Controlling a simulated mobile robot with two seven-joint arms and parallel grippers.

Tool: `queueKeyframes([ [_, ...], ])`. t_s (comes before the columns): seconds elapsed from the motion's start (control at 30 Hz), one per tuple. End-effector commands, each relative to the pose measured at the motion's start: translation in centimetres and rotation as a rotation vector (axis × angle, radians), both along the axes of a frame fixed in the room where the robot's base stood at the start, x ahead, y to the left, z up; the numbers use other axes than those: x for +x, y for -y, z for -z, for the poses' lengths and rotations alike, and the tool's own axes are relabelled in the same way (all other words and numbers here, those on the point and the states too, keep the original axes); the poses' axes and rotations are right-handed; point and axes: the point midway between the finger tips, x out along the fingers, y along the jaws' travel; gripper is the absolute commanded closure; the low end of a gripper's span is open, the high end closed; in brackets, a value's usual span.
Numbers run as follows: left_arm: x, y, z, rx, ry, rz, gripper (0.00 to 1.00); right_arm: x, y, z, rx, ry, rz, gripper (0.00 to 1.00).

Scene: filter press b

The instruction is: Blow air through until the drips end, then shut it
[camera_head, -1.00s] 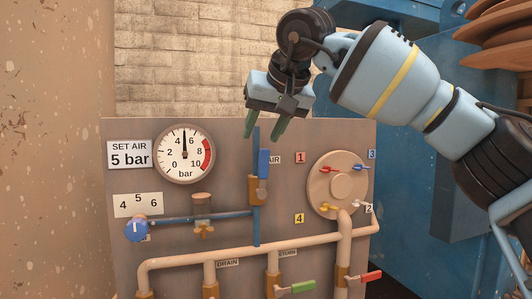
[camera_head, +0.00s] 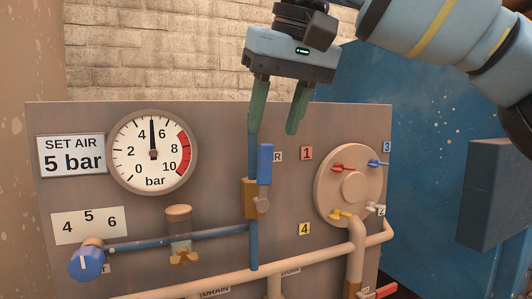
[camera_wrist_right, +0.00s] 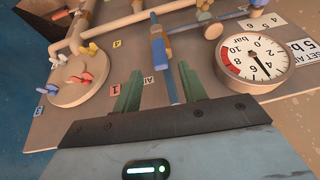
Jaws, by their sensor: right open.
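The air valve has a blue handle (camera_head: 265,163) that stands upright, in line with the thin blue air pipe (camera_head: 253,240). The handle also shows in the right wrist view (camera_wrist_right: 159,58), between my fingers' lines but beyond them. My right gripper (camera_head: 273,130) is open and empty, with green fingers pointing down just above the handle, apart from it as far as I can tell. The pressure gauge (camera_head: 152,152) reads about 5 bar, beside a "SET AIR 5 bar" sign (camera_head: 71,157). The blue regulator knob (camera_head: 86,262) is at lower left. No drips are visible. My left gripper is not in view.
A round plate (camera_head: 335,205) with red, blue, yellow and white levers stands right of the valve. A small cup-like fitting (camera_head: 179,235) sits on the pipe to its left. Beige pipes (camera_head: 230,282) cross below; the lower handles are mostly cut off. A blue machine (camera_head: 430,180) stands behind.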

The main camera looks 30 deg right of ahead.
Motion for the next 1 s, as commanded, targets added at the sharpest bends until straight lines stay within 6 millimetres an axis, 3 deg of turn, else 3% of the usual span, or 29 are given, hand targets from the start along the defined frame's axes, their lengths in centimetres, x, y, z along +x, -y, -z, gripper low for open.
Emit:
queueKeyframes([
  [0.2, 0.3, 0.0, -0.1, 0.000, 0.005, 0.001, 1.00, 1.3, -0.1, 3.2, -0.001, -0.002, 0.002, 0.58],
  [0.4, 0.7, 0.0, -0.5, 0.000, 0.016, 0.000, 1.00, 2.2, -0.2, 5.1, 0.000, 0.001, 0.001, 0.58],
  [0.8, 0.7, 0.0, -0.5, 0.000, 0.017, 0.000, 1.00, 2.5, -0.3, 5.9, 0.001, 0.000, 0.001, 0.58],
  [1.0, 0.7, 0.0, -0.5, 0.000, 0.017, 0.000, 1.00, 2.5, -0.3, 5.9, 0.001, 0.000, 0.001, 0.84],
])
